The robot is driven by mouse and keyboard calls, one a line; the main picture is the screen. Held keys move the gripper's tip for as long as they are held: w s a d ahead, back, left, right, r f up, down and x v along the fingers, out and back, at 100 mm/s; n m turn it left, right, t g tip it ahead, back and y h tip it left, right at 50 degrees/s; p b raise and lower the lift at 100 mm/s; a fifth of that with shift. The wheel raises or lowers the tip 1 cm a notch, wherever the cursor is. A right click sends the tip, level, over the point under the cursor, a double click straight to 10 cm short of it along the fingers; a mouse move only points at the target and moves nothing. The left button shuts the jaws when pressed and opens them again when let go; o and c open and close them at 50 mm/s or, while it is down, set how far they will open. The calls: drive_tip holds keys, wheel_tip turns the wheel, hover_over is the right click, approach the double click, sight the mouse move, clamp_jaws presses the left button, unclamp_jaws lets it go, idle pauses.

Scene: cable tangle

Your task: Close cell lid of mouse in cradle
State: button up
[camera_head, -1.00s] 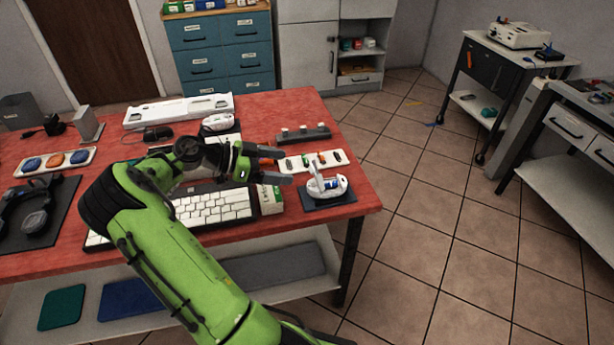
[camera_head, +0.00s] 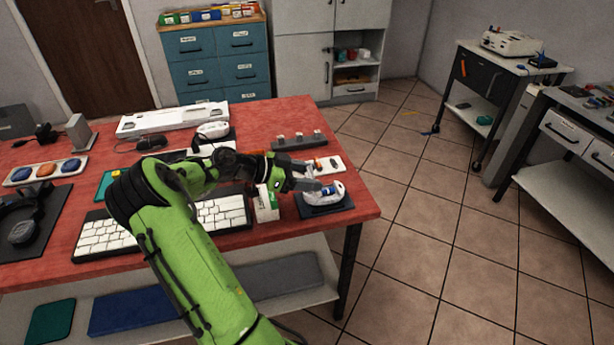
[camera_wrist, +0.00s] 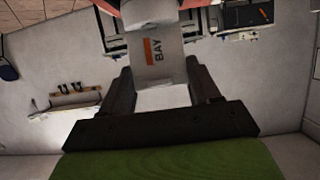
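The white mouse (camera_head: 335,191) sits in its dark cradle (camera_head: 325,210) at the right front of the red table. A blue part shows in its top. The cell lid cannot be made out now; my gripper covers part of the mouse. My gripper (camera_head: 312,178) is just left of and over the mouse, fingers pointing right. In the wrist view my gripper (camera_wrist: 166,88) has its fingers apart. A white piece marked BAY (camera_wrist: 160,52) shows beyond and between them; I cannot tell whether it touches them.
A small white and green box (camera_head: 266,206) stands left of the cradle, beside the keyboard (camera_head: 110,234). A white strip (camera_head: 334,163) and a dark rack (camera_head: 298,141) lie behind. Another white mouse (camera_head: 213,130) is farther back. The table's right edge is close to the cradle.

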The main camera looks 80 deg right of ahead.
drive_tip(key=shift+c, duration=1.1)
